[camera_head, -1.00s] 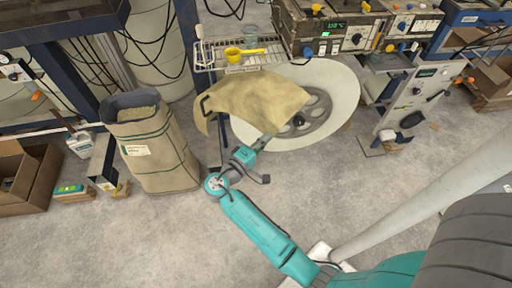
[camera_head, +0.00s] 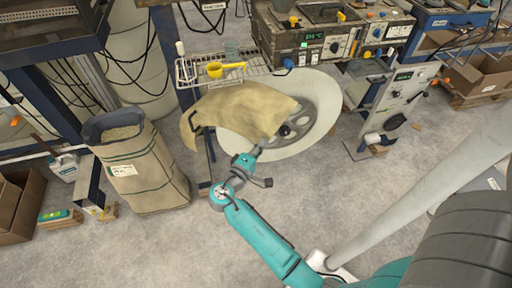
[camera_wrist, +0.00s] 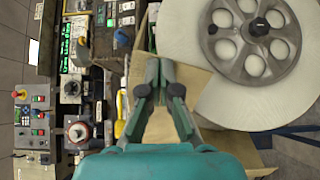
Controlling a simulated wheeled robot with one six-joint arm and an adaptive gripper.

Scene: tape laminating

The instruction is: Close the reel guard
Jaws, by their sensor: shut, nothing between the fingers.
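The reel guard (camera_head: 236,110) is a tan, curved panel with a black handle (camera_head: 196,132) at its left end. It covers the left part of a large white reel (camera_head: 325,90); the reel's right part and much of its grey spoked hub (camera_head: 303,116) show uncovered. My gripper (camera_head: 261,147) is at the guard's lower right edge in the head view, beside the hub; contact cannot be told. In the wrist view my gripper (camera_wrist: 160,68) is shut and empty, in front of the tan guard (camera_wrist: 192,82), with the reel (camera_wrist: 188,35) to the right.
A wire shelf (camera_head: 190,72) with a yellow scoop (camera_head: 217,69) stands above the guard. A control box (camera_head: 330,42) is behind the reel, and a white panel unit (camera_head: 395,97) is to its right. A full sack (camera_head: 145,172) stands left.

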